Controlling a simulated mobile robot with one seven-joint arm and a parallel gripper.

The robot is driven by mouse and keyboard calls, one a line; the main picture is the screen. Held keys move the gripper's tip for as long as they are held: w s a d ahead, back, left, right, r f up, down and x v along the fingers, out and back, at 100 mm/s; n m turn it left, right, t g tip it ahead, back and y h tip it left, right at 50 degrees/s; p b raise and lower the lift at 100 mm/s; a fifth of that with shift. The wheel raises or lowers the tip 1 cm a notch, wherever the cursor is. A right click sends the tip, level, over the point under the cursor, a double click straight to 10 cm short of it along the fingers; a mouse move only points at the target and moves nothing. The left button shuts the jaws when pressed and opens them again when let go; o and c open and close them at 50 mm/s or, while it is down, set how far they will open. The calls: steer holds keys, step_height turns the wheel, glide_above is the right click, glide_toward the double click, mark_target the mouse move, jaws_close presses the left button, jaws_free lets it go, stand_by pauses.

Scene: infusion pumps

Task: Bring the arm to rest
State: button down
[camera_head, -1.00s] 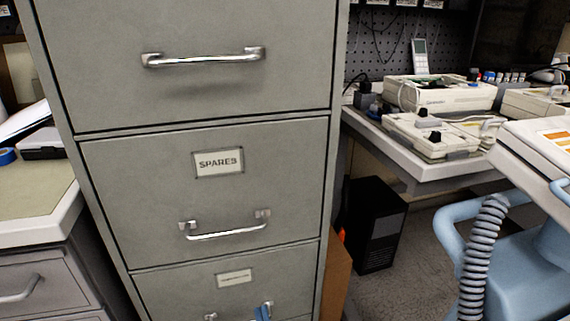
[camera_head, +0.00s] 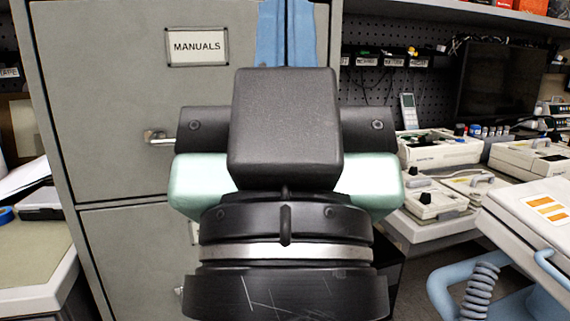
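My gripper (camera_head: 287,30) stands upright close in front of the camera, at the middle of the picture. Its black housing, pale green sides and silver-banded wrist show clearly. Blue finger parts rise behind the black block and run out of the top edge, so the fingertips are cut off. No held thing shows. The arm overlaps the view of a grey filing cabinet (camera_head: 110,110) behind it and hides part of its drawers.
The cabinet's upper drawer has a MANUALS label (camera_head: 197,46). At right, a bench holds pale pumps (camera_head: 440,150) and a dark monitor (camera_head: 510,85). A blue-framed cart (camera_head: 440,285) with a pale device stands at the right front. A desk (camera_head: 30,265) is at left.

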step_height(320, 180, up, 31)
steer(key=p, duration=2.8)
steer(key=shift+f+p, duration=0.2)
steer(key=shift+p, duration=0.1)
steer(key=shift+a, duration=0.1)
